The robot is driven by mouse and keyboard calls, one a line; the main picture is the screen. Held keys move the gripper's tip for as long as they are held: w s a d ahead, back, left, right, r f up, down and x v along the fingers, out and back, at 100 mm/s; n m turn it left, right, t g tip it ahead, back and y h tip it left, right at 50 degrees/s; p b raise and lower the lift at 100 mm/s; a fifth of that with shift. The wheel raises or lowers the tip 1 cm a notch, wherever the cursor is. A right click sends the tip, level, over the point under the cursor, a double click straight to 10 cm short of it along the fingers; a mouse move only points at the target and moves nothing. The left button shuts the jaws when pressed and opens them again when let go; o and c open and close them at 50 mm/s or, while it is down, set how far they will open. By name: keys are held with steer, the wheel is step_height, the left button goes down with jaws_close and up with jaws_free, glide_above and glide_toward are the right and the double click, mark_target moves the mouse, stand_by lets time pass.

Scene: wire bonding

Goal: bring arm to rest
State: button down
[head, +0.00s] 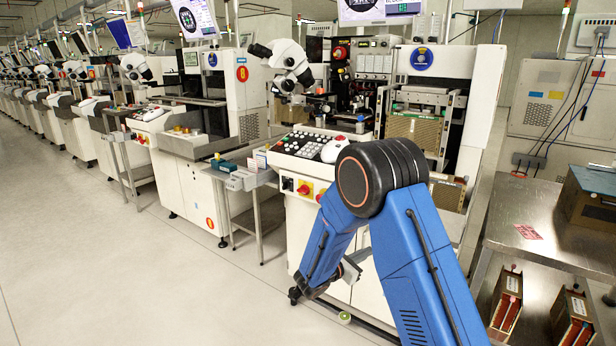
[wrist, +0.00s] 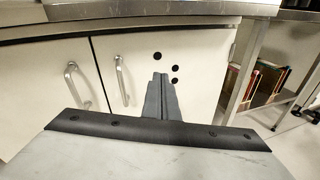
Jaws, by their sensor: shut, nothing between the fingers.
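My gripper (wrist: 160,78) shows in the wrist view with its two dark fingers pressed together and nothing between them. It points at the white cabinet doors (wrist: 75,78) of a machine and appears apart from them. In the head view my blue arm is folded in front of the nearest bonding machine, with its black elbow joint high and the forearm angled down to the left. The gripper's fingertips cannot be made out clearly there.
The nearest bonding machine (head: 318,150) has a keypad console and microscope (head: 287,65). A steel table (head: 545,220) stands at the right, with magazines (head: 507,300) below it. A small side table (head: 240,180) stands left of the console. The aisle floor (head: 110,265) at the left is clear.

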steer(key=s+d+r+m+g+y, duration=0.1)
steer(key=s+d+r+m+g, duration=0.3)
steer(key=s+d+r+m, duration=0.55)
steer(key=s+d+r+m+g+y, duration=0.2)
steer(key=s+d+r+m+g, duration=0.25)
steer(key=s, duration=0.95)
steer(key=s+a+r+m+t+y, duration=0.1)
steer(key=s+a+m+y, duration=0.1)
steer(key=s, duration=0.6)
steer(key=s+a+r+m+t+y, duration=0.1)
steer(key=s+m+y, duration=0.3)
steer(key=s, duration=0.4)
steer(key=s+a+r+m+t+y, duration=0.1)
steer(key=s+a+m+y, duration=0.2)
steer(key=s, duration=0.5)
steer(key=shift+s+a+m+y, duration=0.4)
steer(key=shift+a+y, duration=0.1)
steer(key=shift+y, duration=0.2)
